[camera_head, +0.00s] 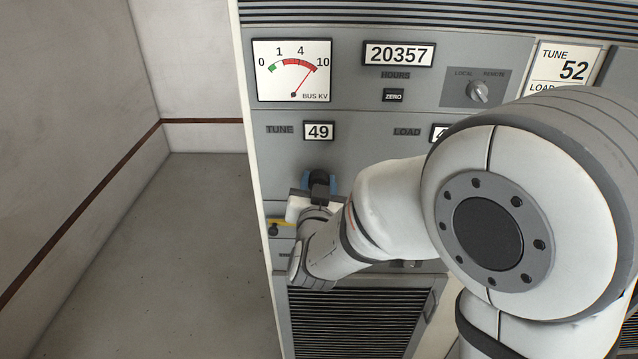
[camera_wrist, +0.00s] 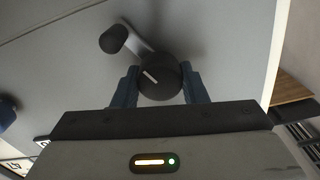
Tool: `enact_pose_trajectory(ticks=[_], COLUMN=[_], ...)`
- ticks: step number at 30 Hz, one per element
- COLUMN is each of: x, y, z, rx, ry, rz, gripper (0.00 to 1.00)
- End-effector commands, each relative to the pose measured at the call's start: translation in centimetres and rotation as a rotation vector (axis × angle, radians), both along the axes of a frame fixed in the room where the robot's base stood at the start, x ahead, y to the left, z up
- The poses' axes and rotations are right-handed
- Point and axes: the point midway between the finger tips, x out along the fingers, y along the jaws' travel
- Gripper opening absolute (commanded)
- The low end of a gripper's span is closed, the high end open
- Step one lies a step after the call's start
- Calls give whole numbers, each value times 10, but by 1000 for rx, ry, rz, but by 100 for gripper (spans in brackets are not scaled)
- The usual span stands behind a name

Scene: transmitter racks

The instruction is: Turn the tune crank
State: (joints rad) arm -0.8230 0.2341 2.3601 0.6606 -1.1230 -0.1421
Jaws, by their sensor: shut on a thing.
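The tune crank is a dark round hub with a white mark (camera_wrist: 157,80) and a short arm ending in a black handle knob (camera_wrist: 113,40). My gripper (camera_wrist: 158,88) has its blue fingers shut on the hub, one on each side; the handle knob is outside them. In the head view the crank (camera_head: 319,177) shows below the TUNE counter (camera_head: 318,131), and my gripper (camera_head: 320,183) is partly hidden by my wrist. The counter reads 49. A card (camera_head: 566,70) at upper right reads TUNE 52; its lower part is hidden.
The LOAD counter (camera_head: 438,132) is mostly hidden by my arm. Above are a BUS KV meter (camera_head: 292,70), an hours counter (camera_head: 398,54) and a local/remote switch (camera_head: 478,92). A yellow-handled control (camera_head: 280,224) is close at lower left. Open floor (camera_head: 190,260) lies left of the rack.

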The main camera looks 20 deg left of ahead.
Motion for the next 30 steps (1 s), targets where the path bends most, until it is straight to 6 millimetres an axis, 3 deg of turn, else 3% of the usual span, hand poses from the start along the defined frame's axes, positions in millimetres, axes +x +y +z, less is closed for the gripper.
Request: enact_pose_trajectory(ticks=[11, 30], x=[0, 0], y=[1, 2], z=[-1, -1], rx=[-118, -629], ry=[-27, -148], rz=[-3, -3], gripper=[16, 16])
